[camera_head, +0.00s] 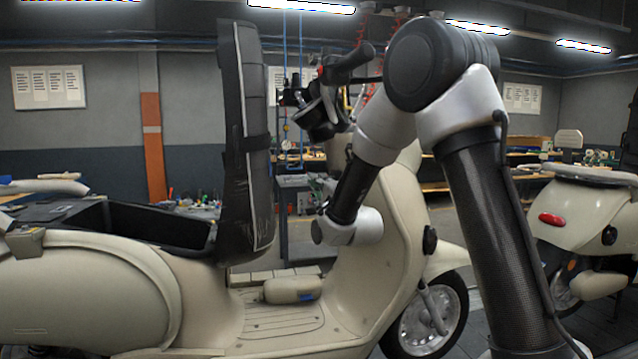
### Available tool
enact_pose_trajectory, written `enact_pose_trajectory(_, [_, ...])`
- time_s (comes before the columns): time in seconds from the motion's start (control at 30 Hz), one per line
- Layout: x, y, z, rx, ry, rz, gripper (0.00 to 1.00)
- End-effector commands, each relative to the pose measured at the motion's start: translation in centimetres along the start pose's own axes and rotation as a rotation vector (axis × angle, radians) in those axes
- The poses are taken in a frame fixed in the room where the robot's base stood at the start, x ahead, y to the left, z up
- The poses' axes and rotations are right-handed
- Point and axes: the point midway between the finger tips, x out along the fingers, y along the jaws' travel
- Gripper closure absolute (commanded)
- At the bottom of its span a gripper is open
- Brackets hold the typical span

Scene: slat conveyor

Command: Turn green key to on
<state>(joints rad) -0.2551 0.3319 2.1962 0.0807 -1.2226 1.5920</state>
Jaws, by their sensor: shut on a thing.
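The cream scooter (365,285) stands in front of me with its seat (247,140) raised upright and the storage bay under it open. The handlebar (345,65) with its dark grip and lever is at the top centre. My arm reaches down from the upper right, and its wrist (350,226) is in front of the inner side of the front shield (400,215). My gripper's fingers do not show beyond the wrist. No green key is visible, and the area behind the wrist is hidden.
The raised seat stands left of my wrist. The footboard (275,320) lies below. Another cream scooter (590,215) with a red tail light is at the right. Workbenches with small items line the back wall.

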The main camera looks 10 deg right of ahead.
Motion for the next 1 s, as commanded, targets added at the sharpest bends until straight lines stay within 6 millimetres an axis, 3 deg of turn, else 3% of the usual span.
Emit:
enact_pose_trajectory(0.27, [0.00, 0.16, -0.04, -0.003, 0.001, -0.015, 1.00])
enact_pose_trajectory(0.5, [0.07, 0.34, -0.04, -0.042, 0.001, -0.203, 1.00])
enact_pose_trajectory(0.87, [0.02, 0.21, -0.05, -0.050, 0.001, -0.247, 1.00])
enact_pose_trajectory(1.0, [0.11, 0.54, -0.09, -0.073, 0.001, -0.356, 1.00])
